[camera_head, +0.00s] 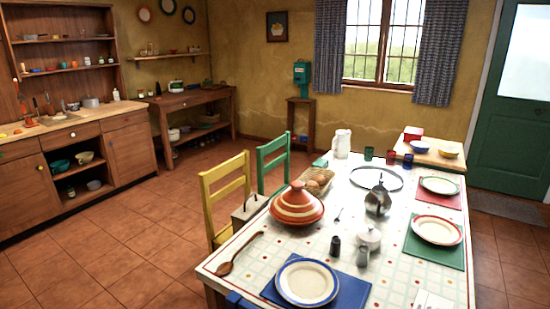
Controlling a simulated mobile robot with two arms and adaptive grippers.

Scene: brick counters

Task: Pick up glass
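Several small coloured glasses stand upright near the far end of the table (262,262). A green glass (368,153) is at the left, a red glass (391,157) is in the middle and a blue glass (408,161) is at the right. They are small in the picture, and I cannot tell which one the task means. Neither of my grippers shows in the camera_head view.
A white pitcher (342,144), a wooden board with bowls (430,158), a metal teapot (378,200), a striped tagine (297,206) and plates crowd the table. Yellow (225,190) and green (273,160) chairs stand at its left side. Tiled floor lies open at left.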

